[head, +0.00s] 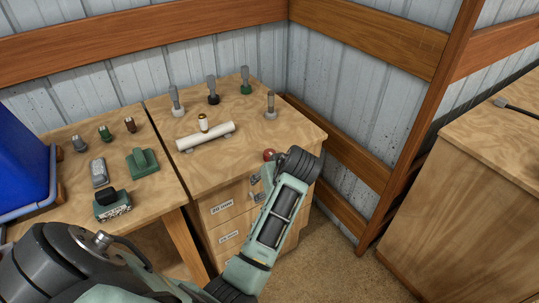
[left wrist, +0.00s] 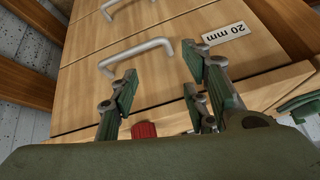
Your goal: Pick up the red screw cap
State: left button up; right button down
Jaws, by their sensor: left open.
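The red screw cap (head: 269,155) shows in the head view at the front right edge of the drawer cabinet's top, just left of my left wrist. In the left wrist view a ribbed red piece of it (left wrist: 143,130) shows low in the picture, between the finger pads and partly hidden by the gripper body. My left gripper (left wrist: 162,90) is open, its green-padded fingers apart and empty in front of the drawer fronts. In the head view its fingers are hard to make out beside the arm. My right gripper is not in view.
The wooden cabinet (head: 180,172) has drawers with metal handles (left wrist: 137,55) close to my left fingers. On its top are a white cylinder (head: 205,137) and several upright grey-handled pieces. A blue bin (head: 22,165) and small tools stand on the left table. Another cabinet (head: 460,215) stands right.

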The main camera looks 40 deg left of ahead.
aim_at(274, 152)
pick_arm(q)
jog(key=w+r+n+g+y, duration=0.1)
jog(key=w+r+n, duration=0.4)
jog(key=w+r, duration=0.45)
jog(key=shift+y, duration=0.3)
jog(key=a+f, duration=0.1)
jog(key=a+f+p, duration=0.2)
jog(key=f, duration=0.1)
jog(key=shift+s+a, duration=0.35)
jog(key=shift+w+a+f, duration=0.1)
jog(key=shift+a+f, duration=0.15)
jog(key=shift+f, duration=0.2)
jog(key=c, duration=0.9)
